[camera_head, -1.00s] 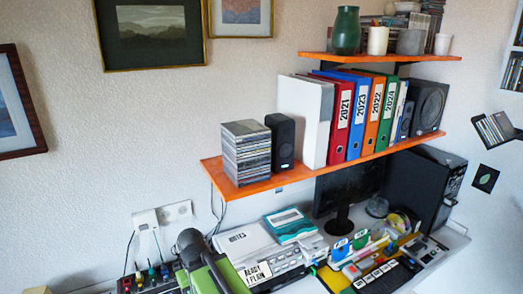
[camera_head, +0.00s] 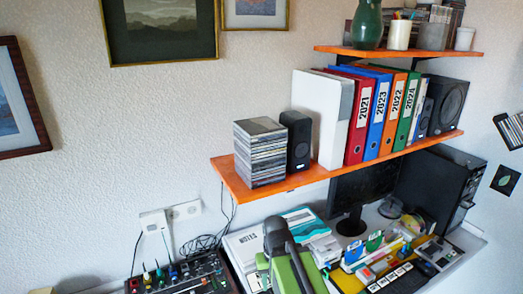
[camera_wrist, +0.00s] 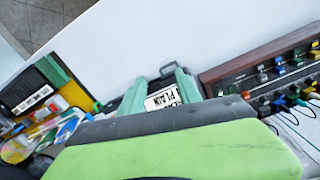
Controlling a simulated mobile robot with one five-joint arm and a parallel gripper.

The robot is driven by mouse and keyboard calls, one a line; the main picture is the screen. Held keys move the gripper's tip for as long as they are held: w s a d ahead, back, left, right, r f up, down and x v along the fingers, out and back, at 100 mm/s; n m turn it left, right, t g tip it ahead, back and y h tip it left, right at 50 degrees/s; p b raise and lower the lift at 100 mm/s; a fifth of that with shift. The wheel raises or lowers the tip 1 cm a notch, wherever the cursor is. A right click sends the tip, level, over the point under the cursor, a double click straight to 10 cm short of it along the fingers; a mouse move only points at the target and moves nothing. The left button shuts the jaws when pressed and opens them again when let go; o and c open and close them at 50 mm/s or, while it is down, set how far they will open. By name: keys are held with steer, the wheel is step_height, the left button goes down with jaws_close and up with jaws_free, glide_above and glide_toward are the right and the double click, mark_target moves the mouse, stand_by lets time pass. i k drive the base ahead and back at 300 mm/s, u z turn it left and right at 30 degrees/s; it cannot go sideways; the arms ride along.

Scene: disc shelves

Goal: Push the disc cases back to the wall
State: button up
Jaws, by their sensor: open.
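The disc cases (camera_head: 260,152) stand in a tall stack at the left end of the orange shelf (camera_head: 232,182) in the head view. The stack is near the shelf's front edge, left of a small black speaker. How much gap lies between its back and the wall is hard to tell. My green and dark arm (camera_head: 290,272) is low in the head view, in front of the desk things and below the shelf, apart from the stack. My gripper (camera_wrist: 160,78) is open and empty in the wrist view, over the desk. The stack is out of the wrist view.
The black speaker (camera_head: 296,140) stands close to the stack's right side. A white case and several coloured binders (camera_head: 357,120) fill the shelf further right. A mixer (camera_head: 182,276) and a monitor (camera_head: 350,190) are below.

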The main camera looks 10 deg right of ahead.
mark_target(260, 148)
steer(key=z, duration=0.15)
steer(key=k, duration=0.55)
steer(key=u, duration=1.85)
steer(key=k, duration=0.65)
steer(key=u, duration=0.15)
steer(key=i, duration=0.5)
steer(key=u, duration=0.05)
